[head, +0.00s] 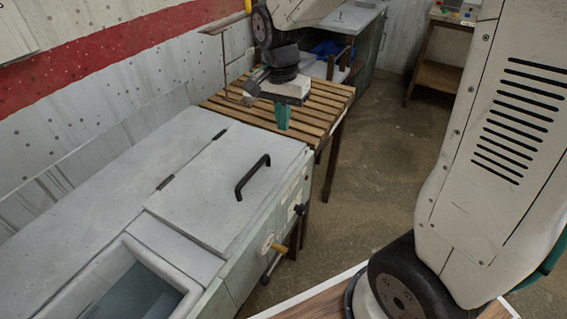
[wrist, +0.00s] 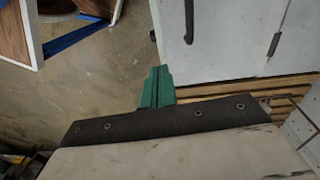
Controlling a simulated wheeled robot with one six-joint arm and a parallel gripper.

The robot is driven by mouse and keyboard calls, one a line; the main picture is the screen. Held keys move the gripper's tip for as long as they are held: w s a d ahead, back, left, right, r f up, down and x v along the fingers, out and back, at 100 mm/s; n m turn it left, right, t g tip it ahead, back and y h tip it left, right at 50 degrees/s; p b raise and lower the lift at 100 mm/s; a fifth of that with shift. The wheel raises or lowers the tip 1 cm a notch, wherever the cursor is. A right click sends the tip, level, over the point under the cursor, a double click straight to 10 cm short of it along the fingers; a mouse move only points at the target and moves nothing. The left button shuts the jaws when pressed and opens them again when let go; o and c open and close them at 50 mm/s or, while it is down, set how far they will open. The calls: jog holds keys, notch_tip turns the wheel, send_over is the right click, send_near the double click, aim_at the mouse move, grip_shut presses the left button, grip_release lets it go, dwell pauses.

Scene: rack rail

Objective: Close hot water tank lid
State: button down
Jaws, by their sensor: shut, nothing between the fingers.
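The hot water tank (head: 90,185) is a long grey counter along the wall. Its lid (head: 205,195), a flat grey panel with a black bar handle (head: 252,177), lies down flush with the top, its two dark hinges on the wall side. The lid (wrist: 228,40) and handle (wrist: 189,20) also show in the wrist view. My gripper (head: 283,124), with teal fingers, is shut and empty. It points down by the slatted table, beyond the lid's far end, apart from the handle. Its fingers show in the wrist view (wrist: 156,72).
A slatted wooden table (head: 325,98) adjoins the tank's far end. An open basin (head: 120,262) is at the near end. Brown floor (head: 375,165) is open on the right.

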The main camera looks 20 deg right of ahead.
aim_at(284, 172)
jog(key=shift+m, duration=0.3)
jog(key=f, duration=1.5)
jog(key=shift+w+d+f, duration=0.1)
jog(key=shift+w, duration=0.25)
jog(key=shift+s+f, duration=0.1)
jog(key=shift+f, duration=0.75)
jog(key=shift+s+d+f, duration=0.1)
jog(key=shift+s+f, duration=0.15)
